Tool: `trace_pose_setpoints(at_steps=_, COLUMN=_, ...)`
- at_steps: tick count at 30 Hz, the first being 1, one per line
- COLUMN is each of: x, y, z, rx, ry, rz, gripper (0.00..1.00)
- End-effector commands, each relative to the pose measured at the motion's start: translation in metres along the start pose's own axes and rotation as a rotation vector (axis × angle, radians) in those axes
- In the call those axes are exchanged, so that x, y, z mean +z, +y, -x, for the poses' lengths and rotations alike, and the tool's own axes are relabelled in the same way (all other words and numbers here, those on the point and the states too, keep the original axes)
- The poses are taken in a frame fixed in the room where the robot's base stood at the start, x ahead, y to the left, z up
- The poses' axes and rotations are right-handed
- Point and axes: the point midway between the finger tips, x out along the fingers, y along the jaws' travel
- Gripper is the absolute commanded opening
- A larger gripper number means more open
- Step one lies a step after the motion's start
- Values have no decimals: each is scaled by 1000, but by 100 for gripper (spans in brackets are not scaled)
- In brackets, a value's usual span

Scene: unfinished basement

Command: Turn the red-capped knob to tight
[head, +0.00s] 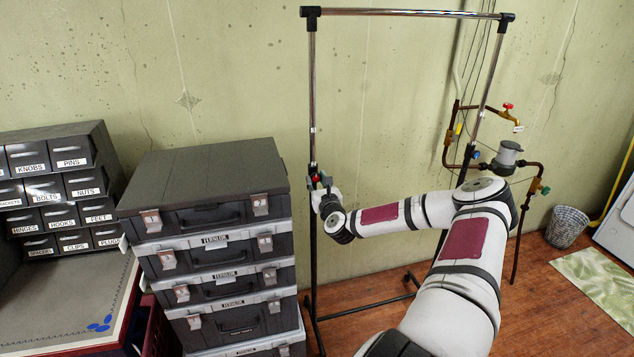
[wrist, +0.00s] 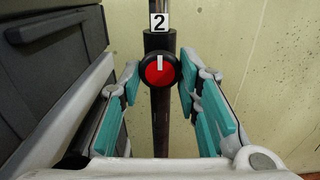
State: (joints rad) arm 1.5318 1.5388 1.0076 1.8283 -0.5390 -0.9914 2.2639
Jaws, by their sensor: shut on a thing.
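The red-capped knob (wrist: 158,72) has a black rim and a white mark pointing straight up.
A stack of dark cases (head: 205,215) stands close left of the knob; its side fills the wrist view's left. The metal rack (head: 410,12) stands before the green wall. Pipes with valves (head: 470,150) are at right. Labelled drawers (head: 60,190) stand far left.

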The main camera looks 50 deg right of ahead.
Motion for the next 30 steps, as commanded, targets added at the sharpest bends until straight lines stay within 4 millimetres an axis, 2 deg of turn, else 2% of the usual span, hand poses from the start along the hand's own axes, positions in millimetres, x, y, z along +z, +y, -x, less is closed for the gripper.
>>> trace_pose_setpoints(at_steps=1, x=-2, y=-1, z=0, rx=-2, ry=4, rz=-2, gripper=3)
trace_pose_setpoints(at_steps=2, x=-2, y=-1, z=0, rx=-1, ry=4, rz=-2, gripper=33)
trace_pose_setpoints(at_steps=4, x=-2, y=-1, z=0, rx=-1, ry=3, rz=-1, gripper=49)
trace_pose_setpoints(at_steps=13, x=-1, y=0, z=0, rx=0, ry=1, rz=0, gripper=50)
trace_pose_setpoints(at_steps=17, x=-1, y=-1, z=7, rx=-1, ry=2, rz=0, gripper=50)
trace_pose_setpoints(at_steps=20, x=-1, y=-1, z=21, rx=-1, ry=3, rz=-2, gripper=50)
trace_pose_setpoints(at_steps=30, x=-1, y=-1, z=89, rx=-1, ry=3, rz=-2, gripper=50)
